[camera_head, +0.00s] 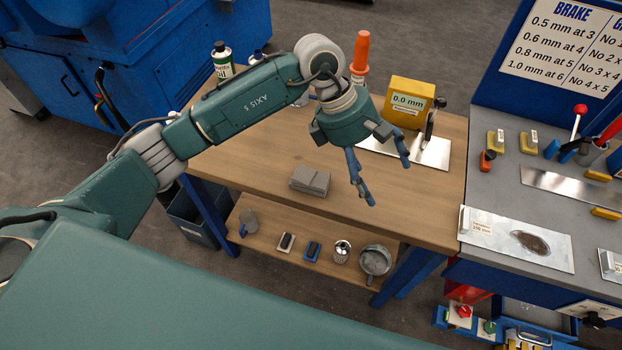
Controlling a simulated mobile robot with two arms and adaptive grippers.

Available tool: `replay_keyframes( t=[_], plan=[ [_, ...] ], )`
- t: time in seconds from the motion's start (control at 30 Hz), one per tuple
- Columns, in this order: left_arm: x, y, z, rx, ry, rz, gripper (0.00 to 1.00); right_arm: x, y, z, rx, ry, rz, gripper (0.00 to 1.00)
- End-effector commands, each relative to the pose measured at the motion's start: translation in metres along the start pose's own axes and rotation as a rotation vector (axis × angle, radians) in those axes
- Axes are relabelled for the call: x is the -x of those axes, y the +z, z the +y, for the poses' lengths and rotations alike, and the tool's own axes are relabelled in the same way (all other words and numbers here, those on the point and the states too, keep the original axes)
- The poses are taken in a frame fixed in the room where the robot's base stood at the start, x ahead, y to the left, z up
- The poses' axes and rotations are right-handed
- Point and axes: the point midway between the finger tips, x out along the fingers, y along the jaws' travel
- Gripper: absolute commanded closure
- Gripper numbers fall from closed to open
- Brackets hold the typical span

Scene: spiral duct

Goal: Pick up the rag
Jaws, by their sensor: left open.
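A grey folded rag (310,180) lies flat on the wooden workbench top, near its front edge. My left gripper (388,184) hangs above the bench to the right of the rag, with its blue fingers spread apart and nothing between them. The rag is in full view and apart from the fingers. My right gripper is not in view.
A yellow gauge (408,103) on a metal plate, an orange-capped bottle (360,55) and a green-and-white bottle (222,60) stand farther back. A lower shelf (270,262) holds several small items. A grey bench (520,200) with tools adjoins at right.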

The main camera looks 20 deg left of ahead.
Motion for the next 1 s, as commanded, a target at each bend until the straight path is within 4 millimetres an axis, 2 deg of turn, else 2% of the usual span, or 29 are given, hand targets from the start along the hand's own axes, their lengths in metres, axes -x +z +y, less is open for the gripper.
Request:
replay_keyframes(
  t=[0.03, 0.1, 0.23, 0.3, 0.37, 0.6, 0.77, 1.0],
  plan=[
    [0.017, -0.035, 0.014, -0.015, 0.018, 0.145, 0.14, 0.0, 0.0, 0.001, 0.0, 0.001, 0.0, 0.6],
    [0.038, -0.075, 0.024, -0.017, 0.026, 0.306, 0.14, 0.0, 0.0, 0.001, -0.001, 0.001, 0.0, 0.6],
    [0.067, -0.114, 0.032, -0.006, 0.028, 0.474, 0.14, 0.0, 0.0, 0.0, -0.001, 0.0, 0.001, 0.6],
    [0.071, -0.125, 0.033, -0.001, 0.024, 0.51, 0.14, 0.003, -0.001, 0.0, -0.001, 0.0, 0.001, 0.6],
    [0.067, -0.131, 0.033, 0.002, 0.022, 0.522, 0.14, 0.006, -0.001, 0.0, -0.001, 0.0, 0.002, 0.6],
    [0.035, -0.148, 0.032, 0.001, 0.022, 0.519, 0.14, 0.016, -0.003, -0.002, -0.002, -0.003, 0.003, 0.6],
    [0.025, -0.153, 0.032, 0.001, 0.023, 0.518, 0.14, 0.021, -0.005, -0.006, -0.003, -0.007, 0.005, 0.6],
    [-0.003, -0.169, 0.026, 0.002, 0.021, 0.516, 0.14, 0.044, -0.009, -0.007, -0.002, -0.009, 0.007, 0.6]
  ],
)
